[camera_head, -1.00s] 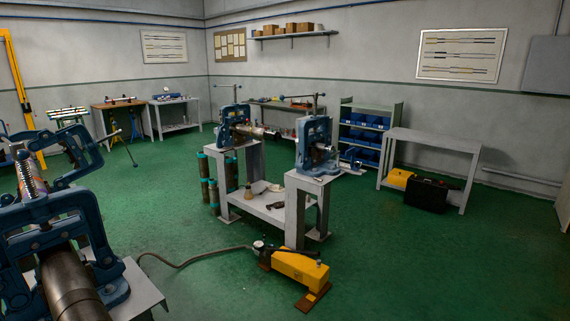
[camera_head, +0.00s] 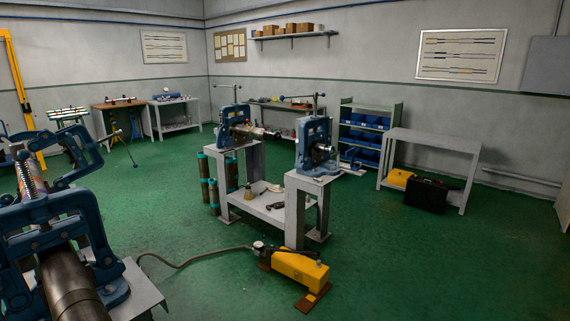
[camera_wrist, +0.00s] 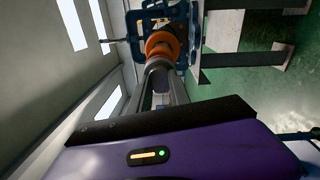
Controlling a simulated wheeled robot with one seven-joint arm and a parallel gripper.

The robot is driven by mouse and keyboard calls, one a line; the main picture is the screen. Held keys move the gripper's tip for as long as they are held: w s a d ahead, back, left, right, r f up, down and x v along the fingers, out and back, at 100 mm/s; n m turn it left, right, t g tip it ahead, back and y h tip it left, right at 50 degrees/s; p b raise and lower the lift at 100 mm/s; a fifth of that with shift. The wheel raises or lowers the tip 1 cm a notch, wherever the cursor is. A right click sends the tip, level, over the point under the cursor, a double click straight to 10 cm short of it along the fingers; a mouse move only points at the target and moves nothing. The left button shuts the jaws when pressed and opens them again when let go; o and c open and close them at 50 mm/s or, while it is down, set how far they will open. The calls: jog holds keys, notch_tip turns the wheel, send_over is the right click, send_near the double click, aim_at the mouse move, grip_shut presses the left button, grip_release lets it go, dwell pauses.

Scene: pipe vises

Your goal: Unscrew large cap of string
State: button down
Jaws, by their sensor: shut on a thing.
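In the wrist view, my gripper (camera_wrist: 161,62) points at a blue vise frame (camera_wrist: 140,18). Its two grey fingers are closed about an orange, round, cap-like part (camera_wrist: 162,41) in front of the frame. A grey rounded piece shows between the fingers; exactly where the fingers touch is hard to make out. In the head view, the string, a dark pipe (camera_head: 262,132), lies in the back blue vise (camera_head: 229,122) on the grey stand. The front blue vise (camera_head: 313,147) has a round metal end in its opening. My gripper is not visible in the head view.
A nearer blue vise (camera_head: 60,225) clamps a thick pipe (camera_head: 72,285) at the lower left. A yellow pump (camera_head: 300,268) with a hose stands on the floor. A grey table (camera_head: 435,140) stands at the right.

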jog(key=shift+s+d+p, duration=0.3)
jog(key=shift+s+d, duration=0.15)
jog(key=shift+d, duration=0.1)
jog(key=shift+p+v, duration=0.75)
jog(key=shift+v, duration=1.1)
jog(key=shift+r, duration=0.2)
jog(key=s+d+r+p, duration=0.3)
jog(key=r+p, duration=0.2)
jog(key=p, duration=0.1)
jog(key=shift+d, duration=0.35)
jog(key=shift+s, duration=0.15)
